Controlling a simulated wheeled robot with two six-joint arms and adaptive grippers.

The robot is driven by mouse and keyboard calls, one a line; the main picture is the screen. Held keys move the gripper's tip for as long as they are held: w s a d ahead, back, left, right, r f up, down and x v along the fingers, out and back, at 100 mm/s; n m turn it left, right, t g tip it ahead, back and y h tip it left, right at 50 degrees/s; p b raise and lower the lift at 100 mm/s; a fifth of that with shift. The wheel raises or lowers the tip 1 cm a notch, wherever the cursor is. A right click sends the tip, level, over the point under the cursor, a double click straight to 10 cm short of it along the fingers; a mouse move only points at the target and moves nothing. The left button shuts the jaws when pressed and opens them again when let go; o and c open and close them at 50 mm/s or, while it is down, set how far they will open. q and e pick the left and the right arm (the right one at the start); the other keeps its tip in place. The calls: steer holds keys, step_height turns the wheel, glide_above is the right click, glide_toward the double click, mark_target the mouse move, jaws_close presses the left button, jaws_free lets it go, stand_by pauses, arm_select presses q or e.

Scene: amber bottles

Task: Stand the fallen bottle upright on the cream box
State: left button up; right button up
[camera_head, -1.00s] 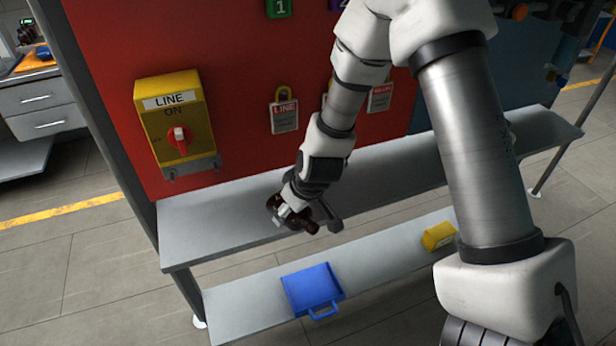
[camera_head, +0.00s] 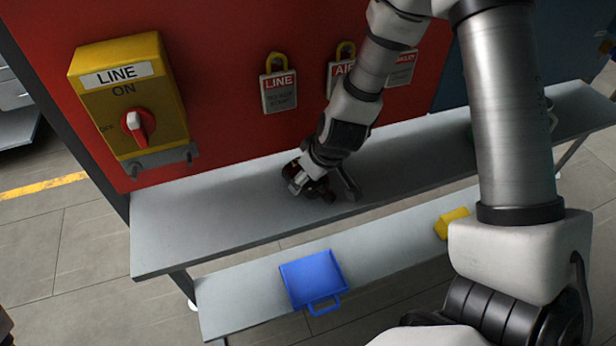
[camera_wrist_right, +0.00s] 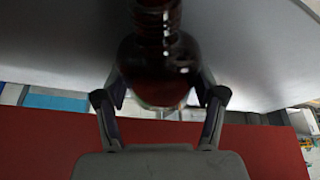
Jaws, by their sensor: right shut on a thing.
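A dark amber bottle (camera_head: 322,194) is in my right gripper (camera_head: 312,186), just over the upper grey shelf in the head view. It shows only as a small dark shape, partly hidden by the gripper, and looks tilted or lying. I cannot tell whether it touches the shelf. In the right wrist view the bottle (camera_wrist_right: 160,60) lies between the two fingers of the right gripper (camera_wrist_right: 160,92), which are shut on its body. I see no cream box in either view. My left gripper is not in view.
The upper grey shelf (camera_head: 200,225) is clear left of the gripper. A red panel behind it carries a yellow switch box (camera_head: 130,105) and hanging padlock tags (camera_head: 279,90). A lower shelf (camera_head: 240,300) holds a blue dustpan-like tray (camera_head: 312,277) and a yellow object (camera_head: 452,222).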

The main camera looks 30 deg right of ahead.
steer(key=shift+s+d+f, duration=0.1)
steer(key=shift+s+f, duration=0.1)
steer(key=shift+s, duration=0.05)
steer(key=o, duration=1.6)
steer(key=shift+w, duration=0.1)
steer(key=shift+o, duration=0.2)
steer(key=shift+w, duration=0.15)
